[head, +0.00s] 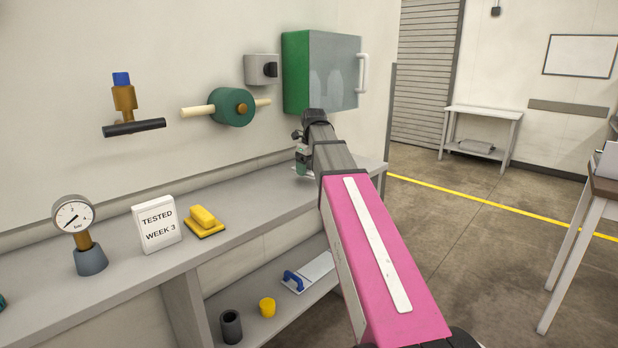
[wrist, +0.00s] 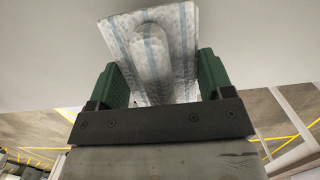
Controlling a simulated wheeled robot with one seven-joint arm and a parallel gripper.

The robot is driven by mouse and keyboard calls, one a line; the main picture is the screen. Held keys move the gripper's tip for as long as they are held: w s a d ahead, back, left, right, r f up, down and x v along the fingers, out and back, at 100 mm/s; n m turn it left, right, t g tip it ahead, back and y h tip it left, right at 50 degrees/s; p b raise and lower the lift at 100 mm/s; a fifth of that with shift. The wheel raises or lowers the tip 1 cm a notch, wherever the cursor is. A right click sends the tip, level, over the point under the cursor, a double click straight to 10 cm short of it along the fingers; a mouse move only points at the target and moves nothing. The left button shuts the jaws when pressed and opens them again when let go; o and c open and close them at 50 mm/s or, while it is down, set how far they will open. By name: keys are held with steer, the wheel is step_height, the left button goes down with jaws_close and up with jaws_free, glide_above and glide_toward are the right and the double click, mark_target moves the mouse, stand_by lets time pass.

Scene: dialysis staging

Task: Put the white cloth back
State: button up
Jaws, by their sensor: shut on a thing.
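The white cloth (wrist: 178,38) with pale blue stripes shows in the wrist view, bunched into a raised ridge. It sits between the green fingers of my gripper (wrist: 163,76), which is shut on it. In the head view my gripper (head: 302,162) is over the far end of the grey bench (head: 262,192), below the green wall cabinet. The cloth cannot be made out in the head view. I cannot tell whether the cloth touches the bench.
A green cabinet (head: 296,72) with a pale door hangs above my gripper. A pressure gauge (head: 73,218), a "TESTED WEEK 3" sign (head: 157,225) and a yellow block (head: 204,220) stand nearer on the bench. A lower shelf (head: 270,325) holds several items.

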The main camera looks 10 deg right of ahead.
mark_target(309, 183)
steer(key=shift+f, duration=1.75)
steer(key=shift+f, duration=0.15)
steer(key=o, duration=0.9)
steer(key=r, duration=0.8)
steer(key=s+d+r, duration=0.1)
steer(key=r, duration=0.3)
steer(key=shift+s+r, duration=0.1)
steer(key=shift+r, duration=0.05)
